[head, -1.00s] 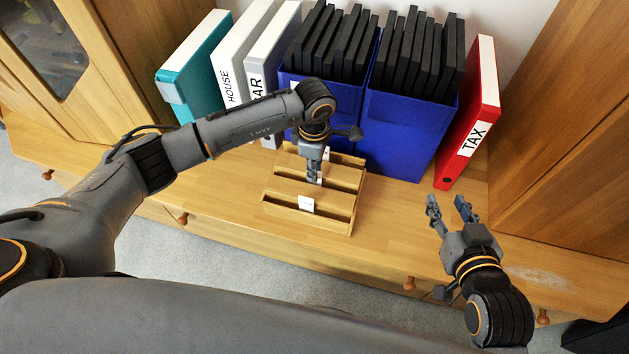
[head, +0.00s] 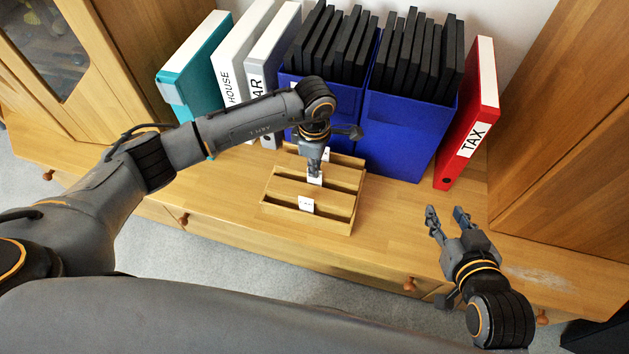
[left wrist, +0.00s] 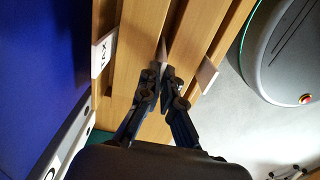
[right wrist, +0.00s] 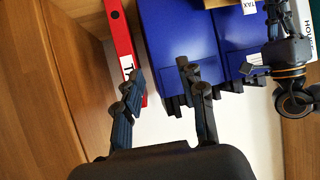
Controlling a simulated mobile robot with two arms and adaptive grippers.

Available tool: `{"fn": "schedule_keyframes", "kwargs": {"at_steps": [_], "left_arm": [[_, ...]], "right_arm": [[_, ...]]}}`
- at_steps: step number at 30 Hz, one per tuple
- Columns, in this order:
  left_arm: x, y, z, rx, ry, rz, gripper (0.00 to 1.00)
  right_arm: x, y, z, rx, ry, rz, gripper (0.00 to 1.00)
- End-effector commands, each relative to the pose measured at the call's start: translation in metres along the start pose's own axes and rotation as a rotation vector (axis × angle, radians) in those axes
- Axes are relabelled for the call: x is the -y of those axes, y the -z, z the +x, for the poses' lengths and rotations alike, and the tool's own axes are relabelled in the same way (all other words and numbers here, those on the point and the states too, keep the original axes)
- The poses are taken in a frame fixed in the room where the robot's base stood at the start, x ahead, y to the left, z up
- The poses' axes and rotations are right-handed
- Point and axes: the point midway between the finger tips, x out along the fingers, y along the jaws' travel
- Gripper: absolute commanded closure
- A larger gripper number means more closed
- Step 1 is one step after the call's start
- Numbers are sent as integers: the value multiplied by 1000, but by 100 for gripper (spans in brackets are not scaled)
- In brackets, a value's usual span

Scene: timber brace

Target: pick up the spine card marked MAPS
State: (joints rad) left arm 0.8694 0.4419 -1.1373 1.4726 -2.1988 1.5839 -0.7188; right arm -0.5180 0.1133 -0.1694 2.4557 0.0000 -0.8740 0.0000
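A wooden tray (head: 282,209) with several slots stands on the cabinet top and holds small white spine cards. The front card (head: 306,204) and the middle card (head: 315,179) show in the head view; their lettering is too small to read. In the left wrist view a back card (left wrist: 104,54) seems to read TAX. My left gripper (head: 314,168) is over the middle slot, its fingertips nearly together at the middle card's top. That card shows edge-on (left wrist: 163,52) between the fingertips; whether they grip it is unclear. My right gripper (head: 446,213) is open and empty, right of the tray.
Blue boxes (head: 405,135) of black cases stand behind the tray. A red TAX binder (head: 470,125) stands right of them, with white and teal binders (head: 195,75) to the left. A wooden cabinet side (head: 570,150) rises at right. The top right of the tray is clear.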

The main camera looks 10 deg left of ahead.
Motion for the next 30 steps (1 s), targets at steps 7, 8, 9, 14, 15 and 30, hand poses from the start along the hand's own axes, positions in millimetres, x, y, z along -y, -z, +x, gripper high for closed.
{"fn": "schedule_keyframes", "kwargs": {"at_steps": [7, 8, 9, 14, 15, 30], "left_arm": [[0, 0, -3, 0, 0, 0, 100], [0, 0, -3, 0, 0, 0, 100], [0, 0, -4, 0, 0, 0, 100], [0, 0, -5, 0, 0, 0, 100], [0, 0, -6, 0, 0, 0, 100], [0, 0, -10, 0, 0, 0, 100]], "right_arm": [[-1, -5, -2, 34, -3, 0, 60], [-2, -6, -2, 39, -3, 0, 60], [-2, -7, -2, 46, -3, 0, 60], [-2, -10, -3, 65, -4, 0, 60], [-2, -12, -4, 72, -4, 0, 60], [-4, -26, -8, 148, -8, -1, 60]]}}
